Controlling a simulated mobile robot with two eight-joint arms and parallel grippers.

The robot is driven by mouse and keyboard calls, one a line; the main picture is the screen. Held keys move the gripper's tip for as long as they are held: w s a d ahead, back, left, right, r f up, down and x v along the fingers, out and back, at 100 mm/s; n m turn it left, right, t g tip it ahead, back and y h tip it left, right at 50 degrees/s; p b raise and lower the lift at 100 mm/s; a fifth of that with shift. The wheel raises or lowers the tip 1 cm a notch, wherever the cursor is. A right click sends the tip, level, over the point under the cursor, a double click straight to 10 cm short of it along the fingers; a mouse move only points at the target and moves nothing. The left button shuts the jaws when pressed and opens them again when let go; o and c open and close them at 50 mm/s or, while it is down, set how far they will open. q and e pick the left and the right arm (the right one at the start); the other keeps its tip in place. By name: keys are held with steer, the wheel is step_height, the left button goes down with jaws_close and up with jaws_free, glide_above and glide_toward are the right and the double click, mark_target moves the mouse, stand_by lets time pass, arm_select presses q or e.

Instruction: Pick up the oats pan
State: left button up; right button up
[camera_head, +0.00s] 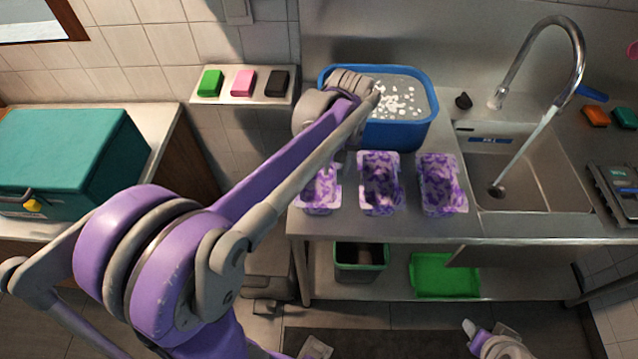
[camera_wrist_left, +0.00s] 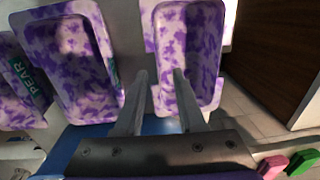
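Three purple-and-white mottled pans stand in a row on the steel counter: a left pan (camera_head: 322,190), a middle pan (camera_head: 380,205) and a right pan (camera_head: 441,205). I cannot read which is the oats pan. In the left wrist view, the head view's left pan (camera_wrist_left: 205,55) is at the right, and a "PEAR" label shows at the left edge. My left gripper (camera_wrist_left: 162,80) is open, its fingers near that pan's left long wall. One finger overlaps the pan; the other is just outside it. Contact is unclear. My right arm shows only partly at the bottom of the head view.
A blue tub (camera_head: 410,130) of water with white bits stands behind the pans. A sink (camera_head: 525,180) with running tap (camera_head: 560,40) is at the right. Green, pink and black blocks sit on a small shelf (camera_head: 238,98). A teal box (camera_head: 65,150) is at the left.

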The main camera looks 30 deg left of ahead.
mark_target(319, 184)
arm_select(q)
step_height(319, 184, down, 4)
steer(key=shift+r, duration=0.1)
steer(key=shift+s, duration=0.1)
jaws_close()
